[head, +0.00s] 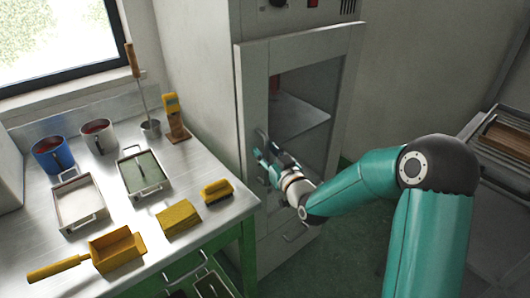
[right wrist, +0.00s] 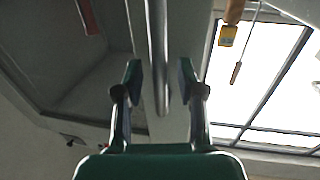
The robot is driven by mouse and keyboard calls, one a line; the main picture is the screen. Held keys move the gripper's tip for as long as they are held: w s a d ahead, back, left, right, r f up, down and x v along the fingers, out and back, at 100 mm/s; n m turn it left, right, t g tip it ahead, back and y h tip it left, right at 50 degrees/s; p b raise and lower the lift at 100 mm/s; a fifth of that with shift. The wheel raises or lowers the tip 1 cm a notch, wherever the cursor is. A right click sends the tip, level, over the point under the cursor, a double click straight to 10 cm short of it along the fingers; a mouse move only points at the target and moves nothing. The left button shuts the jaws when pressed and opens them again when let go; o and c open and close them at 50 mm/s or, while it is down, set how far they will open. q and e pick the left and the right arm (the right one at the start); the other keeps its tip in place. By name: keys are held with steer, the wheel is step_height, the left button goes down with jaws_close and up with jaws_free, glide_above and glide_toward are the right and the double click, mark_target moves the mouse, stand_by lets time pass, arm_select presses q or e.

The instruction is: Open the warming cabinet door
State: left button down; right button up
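The warming cabinet (head: 200,60) stands at the back centre. Its door (head: 252,95), a grey frame around a glass pane, appears shut. The door handle (head: 261,135) is on the door's left side, partly hidden by my right gripper (head: 262,158). In the right wrist view, a vertical bar, the handle (right wrist: 158,60), runs between the two fingers of the right gripper (right wrist: 160,80). The fingers are apart, with a visible gap on each side of the bar. My left gripper is in neither view.
A metal table (head: 120,215) at left holds mugs, trays, a yellow scoop (head: 115,250), a brush (head: 217,191) and a yellow block (head: 178,218). Its right edge is close to the cabinet. A rack with a wooden tray (head: 507,138) stands at right. Green floor shows between.

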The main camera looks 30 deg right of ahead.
jaws_close()
